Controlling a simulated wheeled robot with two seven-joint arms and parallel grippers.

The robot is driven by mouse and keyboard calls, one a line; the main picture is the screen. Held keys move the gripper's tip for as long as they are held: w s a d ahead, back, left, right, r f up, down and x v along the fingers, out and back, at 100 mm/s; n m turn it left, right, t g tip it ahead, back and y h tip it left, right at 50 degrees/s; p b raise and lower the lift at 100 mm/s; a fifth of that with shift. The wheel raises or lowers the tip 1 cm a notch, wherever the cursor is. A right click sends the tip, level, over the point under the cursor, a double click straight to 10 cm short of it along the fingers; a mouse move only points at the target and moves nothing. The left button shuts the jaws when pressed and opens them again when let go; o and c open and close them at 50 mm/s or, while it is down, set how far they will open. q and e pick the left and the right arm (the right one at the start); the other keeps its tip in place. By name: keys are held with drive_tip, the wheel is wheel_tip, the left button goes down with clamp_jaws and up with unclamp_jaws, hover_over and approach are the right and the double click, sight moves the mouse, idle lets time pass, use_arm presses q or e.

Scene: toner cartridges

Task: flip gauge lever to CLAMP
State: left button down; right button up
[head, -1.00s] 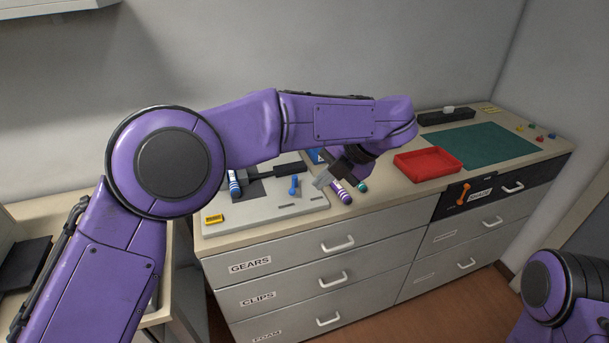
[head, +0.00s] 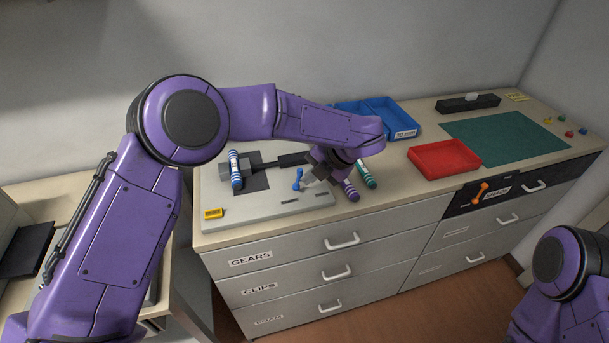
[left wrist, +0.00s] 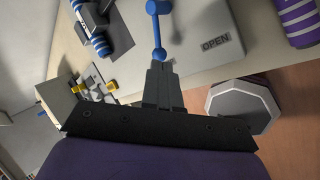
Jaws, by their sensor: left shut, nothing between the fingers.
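The gauge is a light grey plate (head: 250,212) on the counter, with a dark fixture and a blue-and-white striped cartridge (head: 235,169) on it. Its blue lever (head: 298,179) has round ends and stands near the plate's front right; it also shows in the left wrist view (left wrist: 156,32). The plate carries an "OPEN" label (left wrist: 215,43), right of the lever in the wrist view. My left gripper (head: 305,184) is shut and empty, its tips (left wrist: 160,66) right beside the lever's lower end; I cannot tell if they touch. My right gripper is out of view.
Purple-striped (head: 350,190) and teal-striped (head: 366,173) cartridges lie just right of the plate. A red tray (head: 445,157), blue bin (head: 398,112) and green mat (head: 505,138) are further right.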

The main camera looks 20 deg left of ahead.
sight(296, 184)
use_arm(q)
drive_tip(key=shift+p+x, duration=0.4)
drive_tip(key=shift+x, duration=0.7)
drive_tip(key=shift+s+a+f, duration=0.2)
drive_tip(key=shift+a, duration=0.1)
drive_tip(key=shift+w+f, duration=0.1)
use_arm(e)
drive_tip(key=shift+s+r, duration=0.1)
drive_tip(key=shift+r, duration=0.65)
use_arm(q)
drive_tip(key=shift+a+f+m+t, duration=0.1)
drive_tip(key=shift+a+m+t, duration=0.3)
drive_tip(key=shift+m, duration=0.3)
drive_tip(key=shift+s+a+m+t+h, duration=0.2)
drive_tip(key=shift+a+m+t, duration=0.15)
drive_tip(key=shift+m, duration=0.15)
drive_tip(key=shift+s+a+m+t+h, duration=0.1)
drive_tip(key=shift+s+a+m+t, duration=0.2)
drive_tip(key=shift+m, duration=0.2)
drive_tip(key=shift+w, duration=0.15)
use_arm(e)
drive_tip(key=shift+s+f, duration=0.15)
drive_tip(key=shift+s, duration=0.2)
use_arm(q)
drive_tip(key=shift+d, duration=0.15)
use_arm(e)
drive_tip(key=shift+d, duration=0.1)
use_arm(q)
drive_tip(key=shift+w+d, duration=0.1)
